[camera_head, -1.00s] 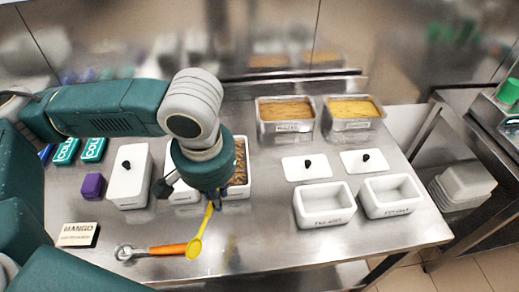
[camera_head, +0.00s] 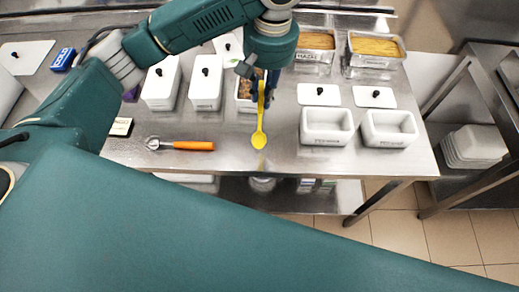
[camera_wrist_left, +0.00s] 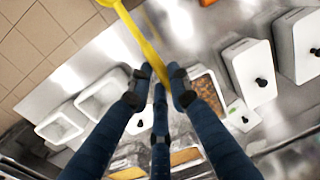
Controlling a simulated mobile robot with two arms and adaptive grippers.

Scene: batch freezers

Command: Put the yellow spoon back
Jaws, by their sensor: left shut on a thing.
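The yellow spoon (camera_head: 260,128) hangs from my left gripper (camera_head: 264,92), handle up and bowl down, over the middle of the steel table in the head view. The left gripper is shut on the upper handle. In the left wrist view the yellow spoon (camera_wrist_left: 142,38) runs from the top edge down to the fingers of the left gripper (camera_wrist_left: 160,78). The head view cannot settle how high the bowl hangs above the table. My right gripper is not in view.
An orange-handled scoop (camera_head: 188,145) lies at the table's left front. Two empty white tubs (camera_head: 327,128) (camera_head: 390,130) stand at the right. Behind the gripper is a partly hidden tub with brown pieces (camera_head: 243,105). Lidded white tubs (camera_head: 206,88) stand left of it. The table front is mostly clear.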

